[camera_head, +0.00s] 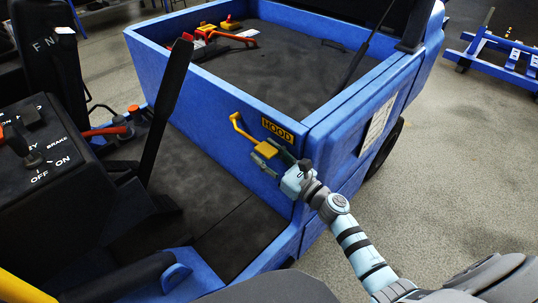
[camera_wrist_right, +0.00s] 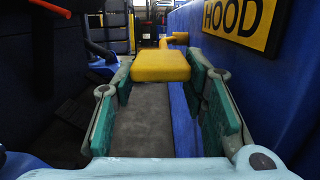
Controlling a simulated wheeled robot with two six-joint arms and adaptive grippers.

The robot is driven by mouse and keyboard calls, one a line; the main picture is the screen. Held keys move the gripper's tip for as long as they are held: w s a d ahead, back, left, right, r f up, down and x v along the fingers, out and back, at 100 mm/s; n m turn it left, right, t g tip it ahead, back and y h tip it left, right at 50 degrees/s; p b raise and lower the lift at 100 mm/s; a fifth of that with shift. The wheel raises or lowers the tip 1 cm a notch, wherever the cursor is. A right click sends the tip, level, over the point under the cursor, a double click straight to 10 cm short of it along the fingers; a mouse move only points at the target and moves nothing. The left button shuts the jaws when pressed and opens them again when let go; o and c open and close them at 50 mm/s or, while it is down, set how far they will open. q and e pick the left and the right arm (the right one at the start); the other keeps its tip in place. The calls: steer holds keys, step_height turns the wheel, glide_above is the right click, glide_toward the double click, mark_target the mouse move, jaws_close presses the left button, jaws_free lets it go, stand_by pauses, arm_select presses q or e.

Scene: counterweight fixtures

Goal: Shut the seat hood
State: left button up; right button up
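The blue vehicle body (camera_head: 215,85) has an open-topped bay with a dark floor. A yellow HOOD label (camera_head: 278,130) is on its side and also shows in the wrist view (camera_wrist_right: 236,17). Beside it is a yellow handle with a bent bar and a block-shaped grip (camera_head: 265,149). My right gripper (camera_head: 279,158) is at this grip. In the wrist view the yellow grip (camera_wrist_right: 160,66) lies between the spread fingertips, with slight gaps seeming to show. A dark upright panel (camera_head: 340,8) is cut off at the top; I cannot tell whether it is the hood. My left gripper is not in view.
A thin dark rod (camera_head: 368,45) slants up from the bay. Red and yellow parts (camera_head: 208,34) lie at the bay's far left. A dark control console (camera_head: 40,150) and black lever (camera_head: 165,110) stand left. Bare floor (camera_head: 450,160) lies right.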

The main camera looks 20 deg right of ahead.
steer(key=v, duration=1.2)
